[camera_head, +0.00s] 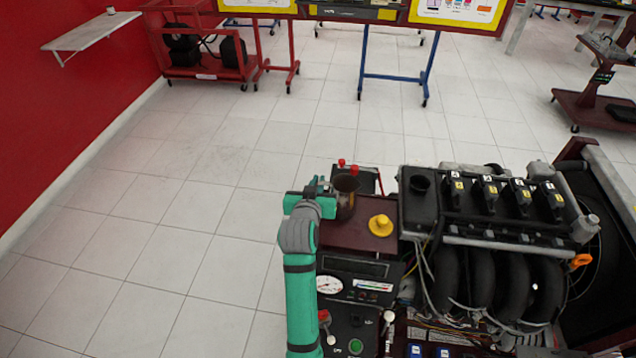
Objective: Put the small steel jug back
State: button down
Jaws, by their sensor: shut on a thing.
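The small steel jug (345,191) is in the camera_head view, just left of the engine. It looks dark and brownish, with an open top, and stands about upright. My gripper (330,197), at the end of the green and grey arm, is shut on the jug from its left side. The jug is at the far left part of the dark red panel top (345,238). I cannot tell whether its base touches that top. The fingertips are partly hidden against the jug.
A yellow knob-like object (380,225) sits on the panel top to the right of the jug. The black engine (490,210) fills the right side. A white wall shelf (92,32) at upper left holds a small item. Tiled floor (190,220) lies open to the left.

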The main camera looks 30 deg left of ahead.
jog(key=c, duration=1.9)
grip_release()
jog(key=shift+f, duration=0.1)
jog(key=v, duration=1.2)
jog(key=shift+s+a, duration=0.1)
